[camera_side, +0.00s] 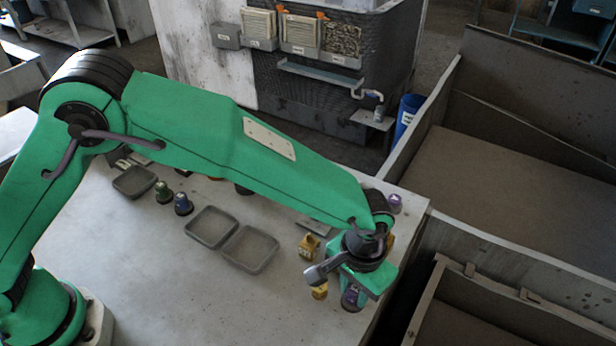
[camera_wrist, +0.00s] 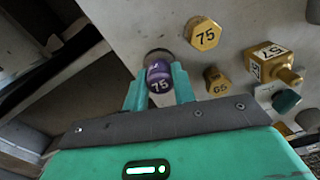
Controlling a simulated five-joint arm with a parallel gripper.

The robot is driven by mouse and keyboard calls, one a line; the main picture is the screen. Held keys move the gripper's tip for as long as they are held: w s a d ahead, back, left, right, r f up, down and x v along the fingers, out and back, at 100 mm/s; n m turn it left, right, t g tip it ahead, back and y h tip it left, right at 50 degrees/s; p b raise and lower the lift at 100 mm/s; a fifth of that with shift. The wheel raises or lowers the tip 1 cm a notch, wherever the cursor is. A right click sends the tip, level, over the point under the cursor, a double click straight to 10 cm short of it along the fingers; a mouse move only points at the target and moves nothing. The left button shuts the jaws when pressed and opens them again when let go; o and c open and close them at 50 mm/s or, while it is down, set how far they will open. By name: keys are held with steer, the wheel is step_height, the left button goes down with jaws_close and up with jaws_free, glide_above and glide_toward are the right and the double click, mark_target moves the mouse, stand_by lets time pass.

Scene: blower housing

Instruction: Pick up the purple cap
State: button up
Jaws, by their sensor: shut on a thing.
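The purple cap (camera_wrist: 159,77), marked 75, sits between the two green fingers of my gripper (camera_wrist: 160,92) in the wrist view. The fingers are shut on it. A dark round shape shows just behind the cap; I cannot tell whether the cap is clear of the surface. In the side view my gripper (camera_side: 352,284) is low over the table's front right, and the purple cap (camera_side: 351,298) shows partly below it. Another purple piece (camera_side: 394,203) stands near the table's far right corner.
Yellow pieces (camera_wrist: 203,33) stand close by, one marked 75, and another (camera_wrist: 216,80) is just right of the fingers. Two empty grey trays (camera_side: 249,249) lie left of my gripper. The table's right edge (camera_side: 395,275) is near. Green and blue pieces (camera_side: 183,204) stand farther left.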

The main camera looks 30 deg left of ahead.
step_height(320, 180, up, 4)
steer(key=shift+r, duration=0.1)
steer(key=s+d+r, duration=0.2)
steer(key=s+r, duration=0.4)
steer(key=s, duration=0.5)
steer(key=shift+s+r, duration=0.25)
steer(key=shift+d, duration=0.1)
